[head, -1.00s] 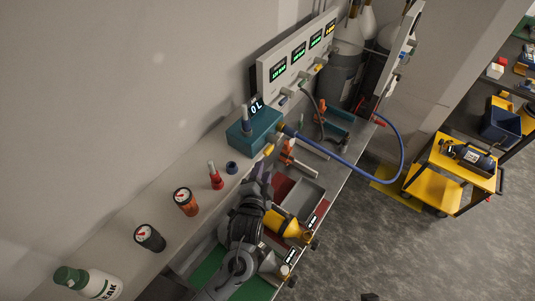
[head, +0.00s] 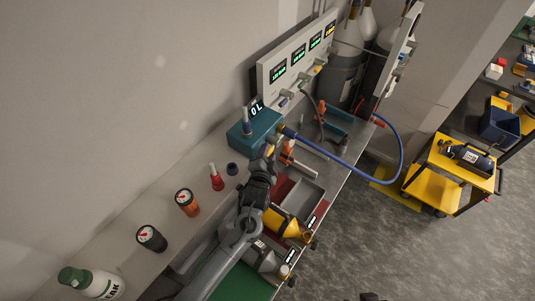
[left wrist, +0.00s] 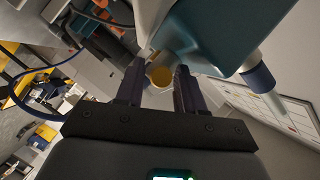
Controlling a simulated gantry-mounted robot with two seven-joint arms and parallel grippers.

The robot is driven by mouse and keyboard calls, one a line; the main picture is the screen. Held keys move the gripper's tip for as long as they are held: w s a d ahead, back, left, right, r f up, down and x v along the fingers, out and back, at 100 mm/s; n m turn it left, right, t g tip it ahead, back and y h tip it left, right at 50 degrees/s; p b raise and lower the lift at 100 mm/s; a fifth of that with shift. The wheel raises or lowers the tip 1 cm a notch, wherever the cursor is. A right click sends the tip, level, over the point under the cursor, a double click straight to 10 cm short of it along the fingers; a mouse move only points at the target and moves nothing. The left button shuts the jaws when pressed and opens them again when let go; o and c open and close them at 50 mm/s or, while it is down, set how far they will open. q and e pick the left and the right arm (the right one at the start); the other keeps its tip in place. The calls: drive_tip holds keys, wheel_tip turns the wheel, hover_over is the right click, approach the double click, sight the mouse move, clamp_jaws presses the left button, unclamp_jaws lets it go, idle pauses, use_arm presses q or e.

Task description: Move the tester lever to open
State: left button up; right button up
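The tester is a teal box (head: 250,131) on the back shelf, with a small display reading 0 and a blue hose from its right end. It also shows close up in the left wrist view (left wrist: 222,35). A yellow-ended part (head: 270,149), which looks like its lever, sits at the tester's front; in the left wrist view its yellow end (left wrist: 161,76) lies between or just beyond my fingers. My left gripper (head: 268,157) is at the tester's front, its fingers (left wrist: 158,88) apart on either side of that end. Contact cannot be told. My right gripper is not in view.
A blue hose (head: 345,163) arcs to the right. A yellow cart (head: 430,185) stands right.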

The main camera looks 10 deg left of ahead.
use_arm(q)
drive_tip(key=shift+c, duration=0.2)
clamp_jaws()
drive_tip(key=shift+f+b, duration=0.2)
drive_tip(key=shift+b, duration=0.2)
drive_tip(key=shift+w+d+f+n+t+b, duration=0.15)
drive_tip(key=shift+f+n+t+b, duration=0.65)
drive_tip(key=shift+b, duration=1.9)
drive_tip(key=shift+w+d+f+n+t+b, duration=0.1)
drive_tip(key=shift+w+f+n+t+b, duration=0.15)
drive_tip(key=shift+t+b, duration=1.8)
drive_tip(key=shift+w+d+f+n+t+b, duration=0.1)
drive_tip(key=shift+f+n+t+b, duration=0.35)
drive_tip(key=shift+b, duration=2.95)
drive_tip(key=shift+o, duration=0.2)
unclamp_jaws()
